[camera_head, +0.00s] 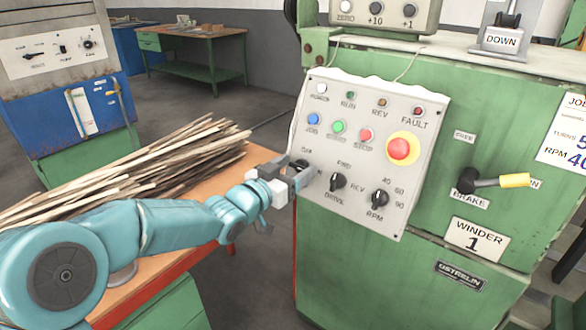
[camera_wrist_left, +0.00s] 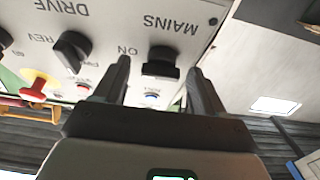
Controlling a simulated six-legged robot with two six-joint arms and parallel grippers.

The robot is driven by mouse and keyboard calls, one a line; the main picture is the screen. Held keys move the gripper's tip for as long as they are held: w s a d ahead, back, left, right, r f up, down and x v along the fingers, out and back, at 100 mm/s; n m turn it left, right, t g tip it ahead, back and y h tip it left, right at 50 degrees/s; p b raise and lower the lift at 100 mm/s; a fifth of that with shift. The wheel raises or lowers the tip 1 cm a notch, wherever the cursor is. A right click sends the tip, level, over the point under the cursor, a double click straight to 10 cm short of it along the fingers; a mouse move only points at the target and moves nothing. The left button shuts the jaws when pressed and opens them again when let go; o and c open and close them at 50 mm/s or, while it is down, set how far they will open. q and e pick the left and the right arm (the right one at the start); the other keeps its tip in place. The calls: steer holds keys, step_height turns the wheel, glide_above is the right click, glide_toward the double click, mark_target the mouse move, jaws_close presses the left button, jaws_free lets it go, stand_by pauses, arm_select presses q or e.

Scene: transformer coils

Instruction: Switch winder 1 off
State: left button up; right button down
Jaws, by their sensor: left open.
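Winder 1 is the green machine (camera_head: 380,275), with a plate reading WINDER 1 (camera_head: 477,240). Its pale tilted control panel (camera_head: 350,108) carries lamps, buttons and rotary knobs. My left gripper (camera_head: 305,175) is at the panel's lower left edge, just below the OFF lettering, and covers most of the mains knob. In the left wrist view, upside down, the black mains knob (camera_wrist_left: 161,62) lies between the open fingers of my left gripper (camera_wrist_left: 160,80), beside the words MAINS and ON. I cannot tell whether the fingers touch it. My right gripper is not in view.
Beside the mains knob are the DRIVE knob (camera_head: 337,182) and RPM knob (camera_head: 378,199). Above them is a red mushroom button (camera_head: 400,149). Wooden strips (camera_head: 150,165) lie on a table under my left arm.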

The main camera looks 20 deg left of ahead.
arm_select(q)
steer(key=c, duration=1.1)
steer(key=shift+o, duration=0.2)
